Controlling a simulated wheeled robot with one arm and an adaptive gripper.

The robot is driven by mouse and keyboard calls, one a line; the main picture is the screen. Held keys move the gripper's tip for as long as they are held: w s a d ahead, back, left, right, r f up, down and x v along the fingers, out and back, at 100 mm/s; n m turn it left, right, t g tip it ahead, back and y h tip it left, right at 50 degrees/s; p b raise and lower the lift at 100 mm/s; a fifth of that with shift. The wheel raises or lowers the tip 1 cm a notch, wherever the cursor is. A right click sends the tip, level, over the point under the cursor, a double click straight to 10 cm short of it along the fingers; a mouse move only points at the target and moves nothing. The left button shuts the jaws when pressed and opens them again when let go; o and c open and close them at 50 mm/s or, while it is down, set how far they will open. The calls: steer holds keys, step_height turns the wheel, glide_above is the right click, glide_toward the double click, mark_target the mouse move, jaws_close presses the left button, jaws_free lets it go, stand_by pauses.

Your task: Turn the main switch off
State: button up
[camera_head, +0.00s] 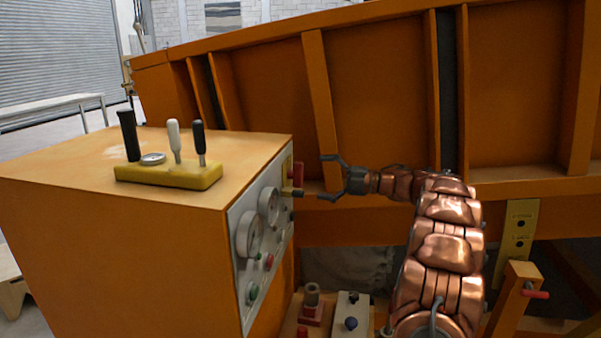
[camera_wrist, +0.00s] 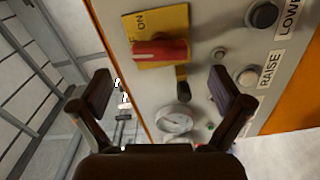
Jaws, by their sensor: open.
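The main switch is a red handle (camera_wrist: 160,52) on a yellow plate (camera_wrist: 160,22) in the wrist view. The plate reads "ON" near one end; other lettering is partly hidden by the handle.
A brass lever (camera_wrist: 182,86) juts out beside the switch. A gauge (camera_wrist: 174,122) and buttons labelled "RAISE" (camera_wrist: 246,77) and "LOWER" (camera_wrist: 263,15) share the panel. The orange console (camera_head: 120,220) carries levers on a yellow base (camera_head: 170,176). The orange sandbed (camera_head: 380,90) rises behind my arm.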

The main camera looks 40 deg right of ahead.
mark_target(299, 176)
steer(key=p+x, duration=0.1)
steer(key=x, duration=0.5)
steer(key=shift+w+a, duration=0.2)
steer(key=c, duration=1.2)
